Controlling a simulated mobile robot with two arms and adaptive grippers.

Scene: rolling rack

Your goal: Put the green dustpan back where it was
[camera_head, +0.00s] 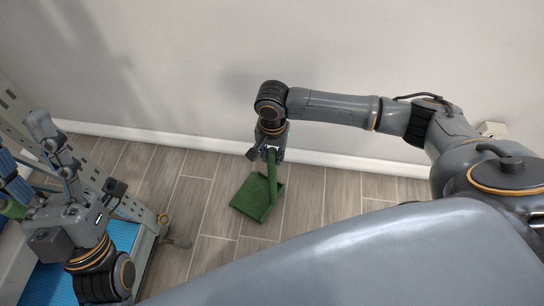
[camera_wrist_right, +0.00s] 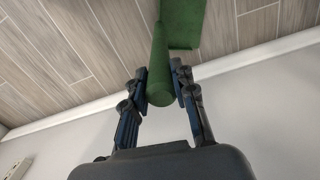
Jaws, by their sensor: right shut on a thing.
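The green dustpan (camera_head: 260,195) is below my right gripper in the head view, its pan low over the wood floor and its handle rising to the gripper. I cannot tell whether the pan touches the floor. My right gripper (camera_head: 272,153) is shut on the handle. In the right wrist view the handle (camera_wrist_right: 161,70) runs between the two fingers of the gripper (camera_wrist_right: 161,92), and part of the pan shows at the top. My left gripper (camera_head: 45,150) is at the left, beside the rack; its fingers show, with nothing clearly held between them.
A rolling rack (camera_head: 145,262) with blue shelves stands at the left, with a caster at its right side. A green item and blue items sit at its far left. The white wall and baseboard (camera_head: 200,140) run behind the dustpan. The floor right of the rack is clear.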

